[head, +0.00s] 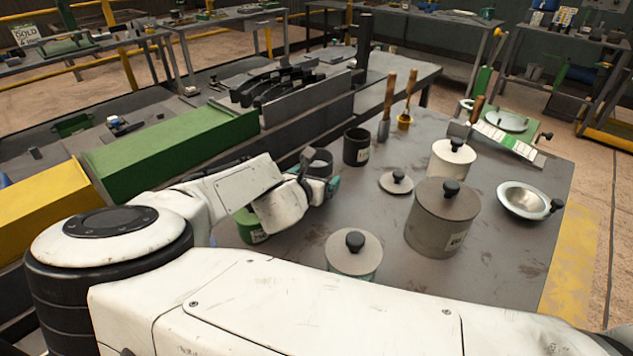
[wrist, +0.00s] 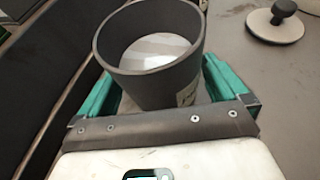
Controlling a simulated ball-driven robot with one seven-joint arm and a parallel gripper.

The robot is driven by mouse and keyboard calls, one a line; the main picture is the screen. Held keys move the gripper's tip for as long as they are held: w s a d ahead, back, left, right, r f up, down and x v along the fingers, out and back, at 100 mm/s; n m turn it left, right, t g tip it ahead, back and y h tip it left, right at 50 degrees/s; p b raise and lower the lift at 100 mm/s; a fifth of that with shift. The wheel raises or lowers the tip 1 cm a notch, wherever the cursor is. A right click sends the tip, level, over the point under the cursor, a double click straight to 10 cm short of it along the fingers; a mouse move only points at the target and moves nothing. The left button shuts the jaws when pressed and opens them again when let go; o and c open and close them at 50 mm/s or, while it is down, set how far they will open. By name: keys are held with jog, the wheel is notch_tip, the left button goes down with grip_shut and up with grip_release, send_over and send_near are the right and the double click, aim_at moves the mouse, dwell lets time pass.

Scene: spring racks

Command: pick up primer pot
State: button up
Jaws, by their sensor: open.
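A dark, open, round pot (head: 356,147) with a pale label stands on the grey table, just beyond my gripper (head: 332,186) in the head view. In the wrist view the dark pot (wrist: 150,82) fills the space between the green fingers of my gripper (wrist: 160,70), upright and with a pale surface inside. The fingers are open, one on each side of it. Whether they touch it is not clear. The label is too small to read, so I cannot confirm that this is the primer pot.
A loose knobbed lid (head: 397,183) lies right of the dark pot, and also shows in the wrist view (wrist: 275,24). A large lidded grey pot (head: 440,225), a white pot (head: 453,162), a green pot (head: 250,228) and a metal bowl (head: 525,200) stand around. Brushes (head: 387,108) stand behind.

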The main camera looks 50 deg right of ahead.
jog(key=shift+c, duration=0.2)
jog(key=c, duration=1.2)
jog(key=shift+r, duration=0.1)
jog(key=shift+c, duration=0.5)
